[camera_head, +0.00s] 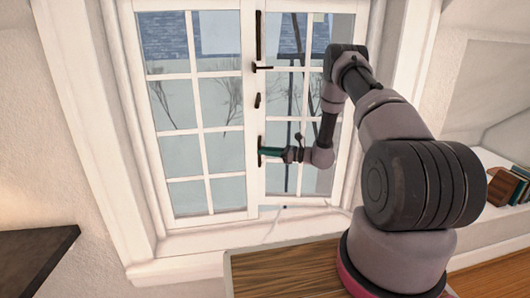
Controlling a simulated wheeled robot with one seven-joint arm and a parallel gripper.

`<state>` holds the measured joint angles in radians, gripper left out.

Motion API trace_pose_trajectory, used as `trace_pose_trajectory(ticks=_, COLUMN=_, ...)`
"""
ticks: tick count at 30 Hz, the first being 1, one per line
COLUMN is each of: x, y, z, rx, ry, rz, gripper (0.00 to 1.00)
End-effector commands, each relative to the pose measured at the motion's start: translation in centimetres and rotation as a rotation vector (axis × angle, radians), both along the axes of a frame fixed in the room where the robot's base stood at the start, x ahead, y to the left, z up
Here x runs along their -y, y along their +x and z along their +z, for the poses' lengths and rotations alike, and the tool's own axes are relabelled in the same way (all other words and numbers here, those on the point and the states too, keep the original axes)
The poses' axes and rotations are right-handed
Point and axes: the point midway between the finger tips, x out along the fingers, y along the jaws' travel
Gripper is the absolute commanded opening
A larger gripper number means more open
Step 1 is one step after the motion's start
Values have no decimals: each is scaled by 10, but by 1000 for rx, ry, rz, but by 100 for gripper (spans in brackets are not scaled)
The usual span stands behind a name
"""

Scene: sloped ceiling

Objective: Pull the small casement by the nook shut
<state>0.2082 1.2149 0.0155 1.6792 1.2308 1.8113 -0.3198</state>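The white casement window has two leaves with muntin bars, a left leaf (203,178) and a right leaf (260,105). The right leaf's lower edge looks slightly higher than the left one's, with a narrow strip showing beneath it. Whether it stands a little ajar is hard to tell. Dark hardware runs up the meeting stile, including a lever handle (262,68). My arm reaches across the right leaf, hiding much of its glass. My gripper (270,152) is at the lower part of the meeting stile, by a dark fitting. Its fingers are too small to read, and contact is unclear.
A white sill (190,243) runs under the window. A wooden surface (285,270) lies below it, beside my arm's base. Books (505,186) stand on a ledge at the right. A dark shelf (35,258) juts in at the lower left.

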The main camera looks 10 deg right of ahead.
Motion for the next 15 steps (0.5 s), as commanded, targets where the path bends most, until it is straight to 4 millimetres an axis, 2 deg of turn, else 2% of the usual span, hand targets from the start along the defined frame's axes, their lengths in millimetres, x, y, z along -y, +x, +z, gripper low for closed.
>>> trace_pose_trajectory(ticks=1, x=0, y=0, z=0, rx=0, ry=0, rz=0, gripper=30)
trace_pose_trajectory(ticks=2, x=0, y=0, z=0, rx=0, ry=0, rz=0, gripper=22)
trace_pose_trajectory(ticks=3, x=0, y=0, z=0, rx=0, ry=0, rz=0, gripper=7)
trace_pose_trajectory(ticks=4, x=0, y=0, z=0, rx=0, ry=0, rz=0, gripper=0)
trace_pose_trajectory(ticks=15, x=0, y=0, z=0, rx=0, ry=0, rz=0, gripper=0)
